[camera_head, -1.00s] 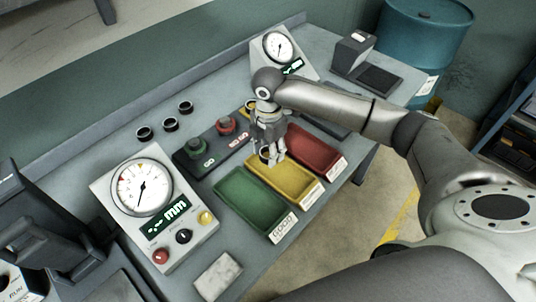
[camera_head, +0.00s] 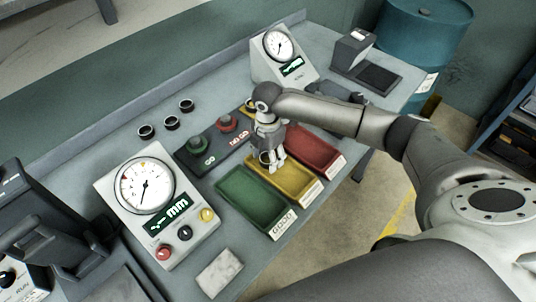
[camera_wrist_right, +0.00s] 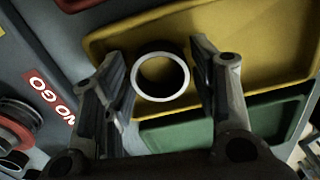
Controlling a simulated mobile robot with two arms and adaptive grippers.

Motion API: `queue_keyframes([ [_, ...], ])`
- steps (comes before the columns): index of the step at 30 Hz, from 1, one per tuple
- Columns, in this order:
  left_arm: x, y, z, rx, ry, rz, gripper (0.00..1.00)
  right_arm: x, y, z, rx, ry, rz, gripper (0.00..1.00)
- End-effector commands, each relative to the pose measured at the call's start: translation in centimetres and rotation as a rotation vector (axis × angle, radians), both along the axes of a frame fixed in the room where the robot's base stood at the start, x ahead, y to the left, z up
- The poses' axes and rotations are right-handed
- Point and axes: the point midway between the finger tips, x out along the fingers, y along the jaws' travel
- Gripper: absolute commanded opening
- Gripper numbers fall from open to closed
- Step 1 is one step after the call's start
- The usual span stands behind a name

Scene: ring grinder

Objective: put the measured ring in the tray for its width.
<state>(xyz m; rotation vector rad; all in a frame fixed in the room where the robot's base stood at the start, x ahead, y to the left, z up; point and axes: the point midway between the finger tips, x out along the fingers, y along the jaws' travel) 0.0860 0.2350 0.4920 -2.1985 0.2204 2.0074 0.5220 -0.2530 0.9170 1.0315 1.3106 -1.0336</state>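The ring (camera_wrist_right: 160,77) is a dark band with a bright rim. In the right wrist view it lies between the fingers of my right gripper (camera_wrist_right: 163,80), with a narrow gap visible on each side. It is over the yellow tray (camera_wrist_right: 250,40), near the edge by the green tray (camera_wrist_right: 275,115); whether it rests on the tray floor is hard to tell. In the head view the ring (camera_head: 265,158) shows beside the right fingers, low over the yellow tray (camera_head: 299,190). The red tray (camera_head: 316,152) is to the right, the green tray (camera_head: 250,199) to the left. My left gripper is not visible.
Several dark rings (camera_head: 172,122) stand at the back left. A dial gauge with mm display (camera_head: 150,200) is front left, another gauge (camera_head: 282,55) at the back. The GO/NO GO block (camera_head: 209,150) sits behind the trays. A pale block (camera_head: 219,272) lies at the front.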

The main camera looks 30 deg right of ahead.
Motion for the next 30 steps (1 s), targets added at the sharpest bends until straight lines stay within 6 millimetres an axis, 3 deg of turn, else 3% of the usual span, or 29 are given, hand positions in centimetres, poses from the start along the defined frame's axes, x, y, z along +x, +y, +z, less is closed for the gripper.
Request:
queue_keyframes([
  [5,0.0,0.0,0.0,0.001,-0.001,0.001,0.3,0.0,0.0,0.1,0.0,0.0,0.0,0.54],
  [10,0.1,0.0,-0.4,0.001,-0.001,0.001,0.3,0.2,0.0,1.4,0.0,-0.005,0.001,0.54],
  [22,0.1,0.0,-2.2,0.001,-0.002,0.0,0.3,0.1,0.0,9.5,0.0,-0.005,0.0,0.54],
  [30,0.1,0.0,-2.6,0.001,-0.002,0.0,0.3,0.0,0.0,12.2,0.001,0.0,0.0,0.54],
])
